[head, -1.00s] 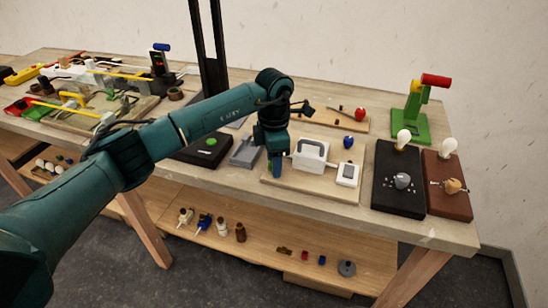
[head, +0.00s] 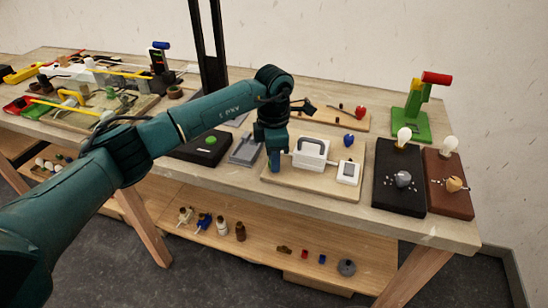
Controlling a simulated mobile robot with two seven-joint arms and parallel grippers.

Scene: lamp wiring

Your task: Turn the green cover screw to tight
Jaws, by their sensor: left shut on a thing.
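My left gripper (head: 275,161) points straight down at the left part of a light wooden board, just left of a white box with a grey handle-like loop (head: 310,152). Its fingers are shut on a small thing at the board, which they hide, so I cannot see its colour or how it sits. I cannot make out a green cover screw there. A round green knob (head: 210,140) sits on a black box (head: 196,152) to the left, apart from the gripper. My right gripper is not in view.
A white switch-like block (head: 348,172) and a blue knob (head: 348,140) are right of the white box. Two bulb stands, black (head: 395,190) and brown (head: 449,197), stand further right. A grey tray (head: 246,150) lies close left of the gripper. A green stand (head: 411,126) is behind.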

